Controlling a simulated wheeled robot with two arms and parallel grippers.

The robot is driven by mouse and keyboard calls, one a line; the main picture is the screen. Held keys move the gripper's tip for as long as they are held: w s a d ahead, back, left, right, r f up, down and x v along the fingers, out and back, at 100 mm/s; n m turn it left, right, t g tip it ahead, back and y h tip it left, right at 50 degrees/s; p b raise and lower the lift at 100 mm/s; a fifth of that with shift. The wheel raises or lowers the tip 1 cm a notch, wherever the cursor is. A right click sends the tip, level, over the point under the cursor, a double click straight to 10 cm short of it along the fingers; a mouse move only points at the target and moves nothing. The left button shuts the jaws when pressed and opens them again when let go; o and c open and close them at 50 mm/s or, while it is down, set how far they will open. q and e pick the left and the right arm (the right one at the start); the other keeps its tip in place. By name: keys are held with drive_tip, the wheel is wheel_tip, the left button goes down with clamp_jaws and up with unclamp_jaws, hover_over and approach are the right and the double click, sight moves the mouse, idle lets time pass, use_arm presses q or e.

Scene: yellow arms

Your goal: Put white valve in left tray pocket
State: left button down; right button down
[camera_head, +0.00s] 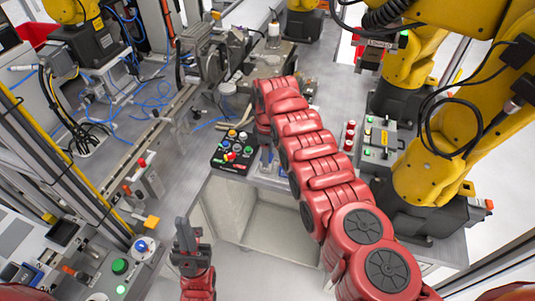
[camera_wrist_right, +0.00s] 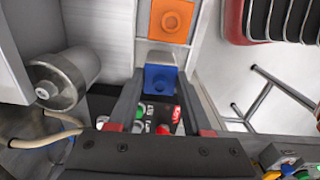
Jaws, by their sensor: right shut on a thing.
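I cannot tell which piece is a tray pocket, and no white valve is clearly seen. In the head view my red right arm hides most of this spot; a bit of blue (camera_head: 267,156) shows beside it. My left gripper (camera_head: 187,235) is low at the bottom, away from these, its opening unclear.
A black box with several coloured knobs (camera_head: 232,152) sits left of my right gripper. A control box with buttons (camera_head: 380,140) and yellow arms (camera_head: 435,170) stand on the right.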

drive_tip(key=shift+c, duration=1.3)
unclamp_jaws()
drive_tip(key=shift+r, duration=0.1)
drive_tip(key=shift+r+p, duration=0.35)
drive_tip(key=shift+r, duration=0.25)
wheel_tip(320, 180, up, 2)
drive_tip(key=shift+p, duration=0.4)
wheel_tip(320, 180, up, 14)
drive_tip(key=p, duration=0.1)
